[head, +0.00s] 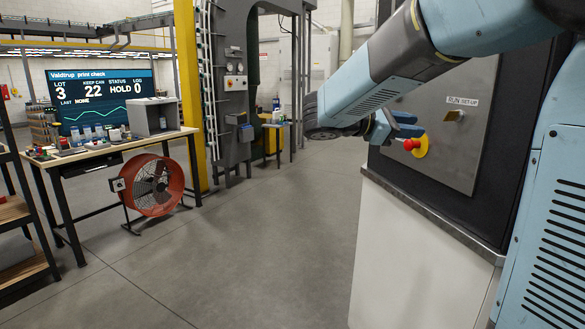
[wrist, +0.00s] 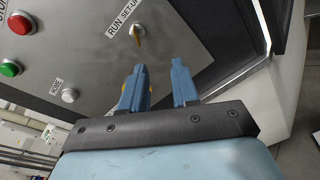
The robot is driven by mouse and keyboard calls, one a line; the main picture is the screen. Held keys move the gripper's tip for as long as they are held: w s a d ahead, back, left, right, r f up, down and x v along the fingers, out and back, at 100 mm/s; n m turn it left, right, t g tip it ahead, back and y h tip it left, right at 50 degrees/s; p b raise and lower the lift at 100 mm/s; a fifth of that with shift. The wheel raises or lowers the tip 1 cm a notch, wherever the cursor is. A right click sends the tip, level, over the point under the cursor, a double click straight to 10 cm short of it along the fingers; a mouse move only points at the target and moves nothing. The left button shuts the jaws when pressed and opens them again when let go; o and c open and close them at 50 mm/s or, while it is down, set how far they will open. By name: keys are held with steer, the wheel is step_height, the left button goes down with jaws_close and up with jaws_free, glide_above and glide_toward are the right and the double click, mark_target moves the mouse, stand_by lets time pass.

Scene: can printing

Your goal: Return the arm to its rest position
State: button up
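My arm reaches in from the upper right in the head view. My gripper (head: 415,124) is beside the grey control panel (head: 452,155), near the red emergency-stop knob (head: 409,145) on its yellow base. In the wrist view the two blue fingers of my gripper (wrist: 158,80) are spread apart with nothing between them. Behind the left finger, part of something yellow shows. The RUN / SET-UP selector (wrist: 137,35) lies beyond the fingertips on the panel and also shows in the head view (head: 454,116). Whether the fingers touch the panel is unclear.
A white HOME button (wrist: 69,95), a green button (wrist: 10,69) and a red button (wrist: 21,23) are on the panel. A workbench (head: 100,155) and a red fan (head: 152,186) stand left. The middle floor is clear.

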steer(key=s+d+f+m+g+y, duration=0.1)
steer(key=s+f+m+y, duration=0.25)
steer(key=s, duration=0.25)
steer(key=s+f+m+y, duration=0.2)
steer(key=s+f+y, duration=0.25)
steer(key=s, duration=0.25)
steer(key=s+a+f+m+t+y, duration=0.3)
steer(key=s+a+f+m+y, duration=0.3)
steer(key=s+a+m+y, duration=0.1)
steer(key=shift+s+a+m+t+y, duration=0.3)
steer(key=shift+a+m+t+y, duration=0.1)
steer(key=shift+y, duration=0.3)
